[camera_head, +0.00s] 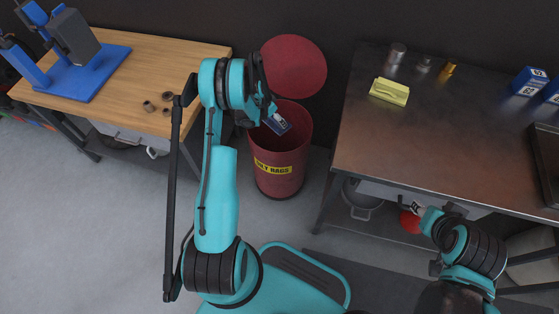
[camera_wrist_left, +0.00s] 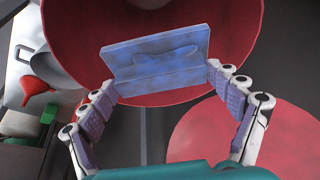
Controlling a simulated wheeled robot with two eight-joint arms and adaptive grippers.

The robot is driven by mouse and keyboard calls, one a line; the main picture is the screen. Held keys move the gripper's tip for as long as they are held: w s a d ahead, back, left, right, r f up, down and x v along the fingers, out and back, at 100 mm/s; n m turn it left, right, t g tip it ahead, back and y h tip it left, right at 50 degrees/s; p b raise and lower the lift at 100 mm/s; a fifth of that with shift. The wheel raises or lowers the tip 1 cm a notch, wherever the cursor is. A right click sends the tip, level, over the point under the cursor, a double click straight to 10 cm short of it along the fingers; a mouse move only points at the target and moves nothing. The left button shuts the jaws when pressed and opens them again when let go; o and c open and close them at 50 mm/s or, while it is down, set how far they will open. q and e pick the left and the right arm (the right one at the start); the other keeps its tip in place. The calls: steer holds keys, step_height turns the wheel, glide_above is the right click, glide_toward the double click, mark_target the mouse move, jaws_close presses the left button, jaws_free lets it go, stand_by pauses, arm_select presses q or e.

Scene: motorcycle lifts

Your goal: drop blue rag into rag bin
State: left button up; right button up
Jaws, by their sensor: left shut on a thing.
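The blue rag (camera_wrist_left: 155,65) is a folded, flat light-blue piece held between the fingers of my left gripper (camera_wrist_left: 158,90) in the left wrist view. In the head view the rag (camera_head: 278,123) shows over the mouth of the rag bin. My left gripper (camera_head: 268,112) is shut on it. The red rag bin (camera_head: 277,180) stands on the floor with a yellow "OILY RAGS" label, its round lid (camera_head: 293,66) open behind. The bin's red inside (camera_wrist_left: 75,30) surrounds the rag in the wrist view. My right gripper (camera_head: 418,209) is beside the metal table's front edge; its finger opening is unclear.
A wooden bench (camera_head: 150,65) with a blue press (camera_head: 85,70) stands at the left. A metal table (camera_head: 400,140) at the right carries a yellow folded cloth (camera_head: 389,91), small metal parts and blue boxes (camera_head: 530,82). Below it are a bucket (camera_head: 360,200) and a red funnel (camera_head: 410,221).

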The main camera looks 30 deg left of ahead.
arm_select(q)
steer(key=shift+f+b, duration=0.4)
steer(key=shift+f, duration=0.8)
steer(key=o, duration=1.1)
steer(key=shift+r, duration=0.1)
steer(key=v, duration=1.1)
steer(key=shift+s+r, duration=0.25)
steer(key=shift+r, duration=0.1)
